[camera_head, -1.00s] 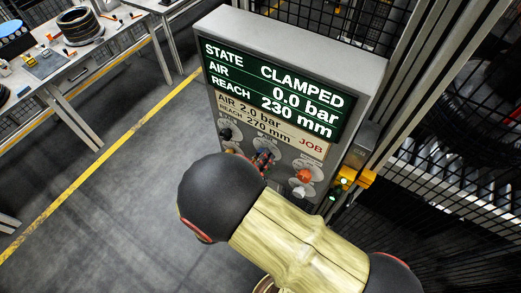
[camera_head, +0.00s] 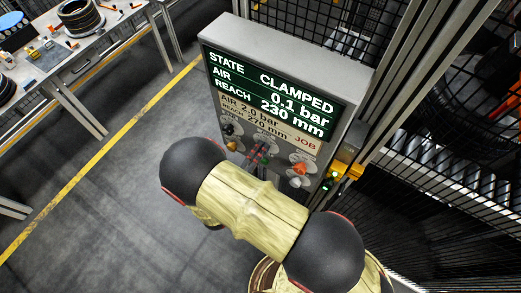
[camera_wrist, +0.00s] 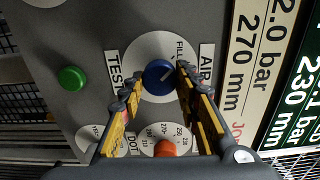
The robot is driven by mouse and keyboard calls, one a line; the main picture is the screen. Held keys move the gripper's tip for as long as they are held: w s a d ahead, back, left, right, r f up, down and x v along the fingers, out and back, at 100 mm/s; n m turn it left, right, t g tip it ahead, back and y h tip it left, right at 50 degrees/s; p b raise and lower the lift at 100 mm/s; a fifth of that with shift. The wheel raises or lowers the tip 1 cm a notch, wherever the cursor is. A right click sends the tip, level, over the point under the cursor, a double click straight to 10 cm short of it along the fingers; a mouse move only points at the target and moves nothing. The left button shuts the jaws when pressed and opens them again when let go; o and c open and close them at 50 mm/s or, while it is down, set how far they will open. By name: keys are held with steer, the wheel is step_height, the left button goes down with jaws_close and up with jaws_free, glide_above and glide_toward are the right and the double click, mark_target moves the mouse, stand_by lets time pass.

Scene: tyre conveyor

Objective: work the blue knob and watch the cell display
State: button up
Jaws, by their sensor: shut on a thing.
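The blue knob (camera_wrist: 158,77) sits on a white dial in the wrist view, by the labels TEST, FILL and AIR. Its white pointer line slants toward the FILL side. My gripper (camera_wrist: 158,80) has one finger on each side of the knob and is shut on it. In the head view, my gripper (camera_head: 262,153) is small at the panel, and the knob is hard to make out there. The cell display (camera_head: 270,92) reads STATE CLAMPED, AIR 0.1 bar, REACH 230 mm. The job card (camera_head: 268,124) below reads AIR 2.0 bar, REACH 270 mm.
An orange knob (camera_wrist: 165,148) with a numbered dial is close to my fingers. A green button (camera_wrist: 72,78) is on the same panel. A workbench (camera_head: 60,50) with a tyre stands at the left. Mesh fencing (camera_head: 405,40) and rollers are at the right.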

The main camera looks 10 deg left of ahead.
stand_by(0.5)
steer(key=o, duration=1.1)
steer(key=shift+a, duration=0.1)
steer(key=shift+o, duration=0.3)
steer(key=shift+s, duration=0.1)
steer(key=v, duration=0.7)
steer(key=shift+s, duration=0.2)
steer(key=shift+a, duration=0.1)
